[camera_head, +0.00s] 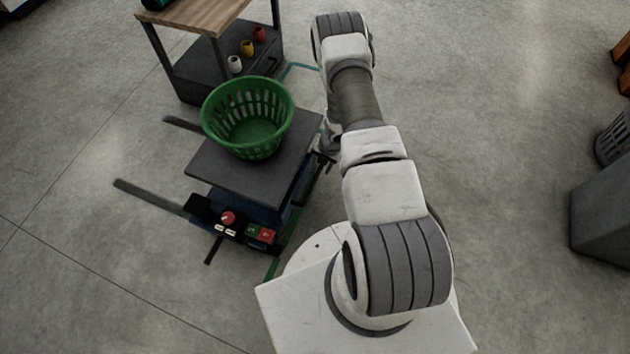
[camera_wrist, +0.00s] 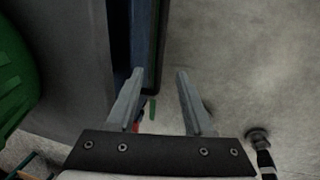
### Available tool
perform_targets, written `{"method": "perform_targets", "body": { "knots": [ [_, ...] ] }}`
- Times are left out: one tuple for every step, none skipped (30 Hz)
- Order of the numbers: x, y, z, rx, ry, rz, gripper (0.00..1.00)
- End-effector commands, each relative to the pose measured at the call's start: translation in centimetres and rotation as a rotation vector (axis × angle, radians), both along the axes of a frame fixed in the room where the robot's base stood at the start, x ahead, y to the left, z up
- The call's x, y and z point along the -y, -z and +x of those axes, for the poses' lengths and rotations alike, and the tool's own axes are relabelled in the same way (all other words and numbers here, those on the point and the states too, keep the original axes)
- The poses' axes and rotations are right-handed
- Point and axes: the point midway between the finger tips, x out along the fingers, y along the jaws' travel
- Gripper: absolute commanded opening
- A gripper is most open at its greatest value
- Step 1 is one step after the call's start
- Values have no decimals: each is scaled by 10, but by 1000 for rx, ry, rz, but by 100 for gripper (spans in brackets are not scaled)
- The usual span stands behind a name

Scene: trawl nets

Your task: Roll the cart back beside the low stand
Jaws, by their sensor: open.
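The cart has a dark grey platform (camera_head: 222,178), a blue body and a front panel with a red knob (camera_head: 228,218). A green slatted basket (camera_head: 248,118) stands upright on it. The low stand (camera_head: 190,75), with a wooden top and dark lower part, is just behind the cart at upper left. My gripper (camera_head: 325,152) is at the cart's right side, partly hidden by my arm. In the wrist view my gripper (camera_wrist: 158,78) is open, its fingers pointing at the cart's blue side (camera_wrist: 119,40). I cannot tell whether they touch it. The platform (camera_wrist: 65,65) and basket (camera_wrist: 12,80) show at left.
Small white, yellow and red pots (camera_head: 235,64) sit on the stand's lower part. Two dark bars (camera_head: 150,196) stick out left of the cart. Teal floor marking (camera_head: 300,67) shows behind it. A grey block (camera_head: 600,215) stands far right. Floor between is clear.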

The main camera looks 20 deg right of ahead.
Motion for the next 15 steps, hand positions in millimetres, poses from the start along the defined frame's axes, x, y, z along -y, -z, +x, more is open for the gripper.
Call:
{"method": "perform_targets", "body": {
  "knots": [
    [-2, 17, 1, -1, -1, 0, 52],
    [-3, 23, 2, -1, -1, 0, 52],
    [-4, 32, 3, -1, 0, -1, 52],
    [-5, 39, 4, -1, 0, -1, 52],
    [-6, 45, 5, -1, -1, -1, 52],
    [-7, 54, 6, -1, -1, -1, 52],
    [-8, 60, 7, 0, -1, -2, 52],
    [-9, 66, 8, 0, 0, -1, 52],
    [-10, 73, 9, 0, -1, -2, 52],
    [-10, 78, 10, 1, -1, -1, 52],
    [-11, 83, 11, -1, -1, -1, 52],
    [-12, 89, 12, 0, -1, -2, 52],
    [-12, 92, 13, 1, 0, -1, 52],
    [-13, 95, 13, 1, 1, -1, 52],
    [-13, 99, 14, 1, 0, -1, 52]
  ]
}}
